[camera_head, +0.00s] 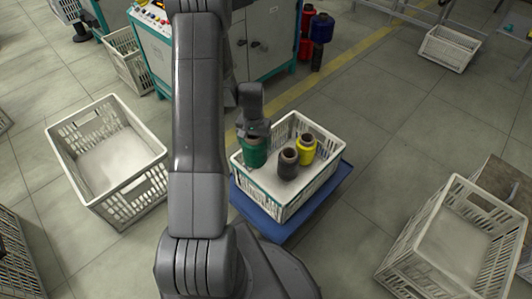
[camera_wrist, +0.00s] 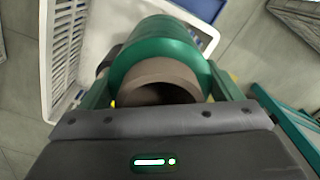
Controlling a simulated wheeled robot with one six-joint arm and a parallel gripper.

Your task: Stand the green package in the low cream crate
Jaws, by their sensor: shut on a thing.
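The green package (camera_head: 255,153) is a green wound body on a brown core. My gripper (camera_head: 255,130) is above it and shut on it. In the wrist view the green package (camera_wrist: 165,48) is between the fingers of my gripper (camera_wrist: 165,88), its core facing the camera. The package is at the back left corner of a cream crate (camera_head: 284,208) on a blue base; I cannot tell whether it rests on the crate floor. Another low cream crate (camera_head: 133,195), wide and empty, stands on the floor to the left.
A dark package (camera_head: 288,163) and a yellow package (camera_head: 306,149) stand in the crate on the blue base (camera_head: 273,229). An empty cream crate (camera_head: 455,245) stands at the lower right. A teal-edged machine (camera_head: 270,40) is behind.

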